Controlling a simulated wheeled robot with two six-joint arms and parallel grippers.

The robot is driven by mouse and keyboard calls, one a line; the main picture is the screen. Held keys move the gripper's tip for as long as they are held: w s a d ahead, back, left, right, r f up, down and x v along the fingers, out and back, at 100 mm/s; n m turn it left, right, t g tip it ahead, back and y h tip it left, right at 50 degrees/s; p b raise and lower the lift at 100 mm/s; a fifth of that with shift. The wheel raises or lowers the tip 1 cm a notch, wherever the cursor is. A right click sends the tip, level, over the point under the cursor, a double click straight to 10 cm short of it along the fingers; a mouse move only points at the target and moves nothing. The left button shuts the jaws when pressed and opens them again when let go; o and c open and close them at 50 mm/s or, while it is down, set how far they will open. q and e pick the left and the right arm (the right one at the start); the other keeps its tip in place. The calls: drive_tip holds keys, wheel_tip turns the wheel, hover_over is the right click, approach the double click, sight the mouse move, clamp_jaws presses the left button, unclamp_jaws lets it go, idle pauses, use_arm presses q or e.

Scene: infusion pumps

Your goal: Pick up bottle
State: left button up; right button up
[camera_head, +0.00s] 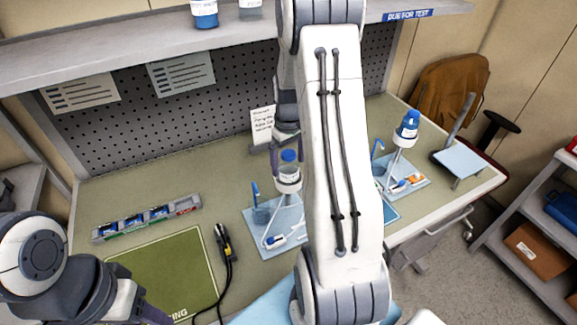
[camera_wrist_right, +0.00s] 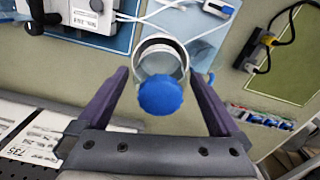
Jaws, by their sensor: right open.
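A bottle with a blue cap (camera_head: 289,156) sits upright in a white ring holder (camera_head: 288,180) on a stand left of my right forearm. In the right wrist view its round blue cap (camera_wrist_right: 160,96) faces the camera, with the ring (camera_wrist_right: 181,54) behind it. My right gripper (camera_wrist_right: 160,76) is open, with one dark purple finger on each side of the bottle and visible gaps to the cap. In the head view the right gripper (camera_head: 287,155) comes down over this bottle. A second blue-capped bottle (camera_head: 407,128) stands in another holder to the right. My left gripper is mostly cut off at the bottom left edge.
Light blue trays (camera_head: 258,217) hold the stands. A green mat (camera_head: 165,275), a black-and-yellow tool (camera_head: 222,238) with a cable and a long narrow box (camera_head: 147,218) lie left. A shelf (camera_head: 130,48) with another bottle (camera_head: 205,14) overhangs the pegboard.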

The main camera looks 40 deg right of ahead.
drive_tip(key=shift+f, duration=0.2)
drive_tip(key=c, duration=1.2)
drive_tip(key=shift+r, duration=0.1)
drive_tip(key=shift+c, duration=0.2)
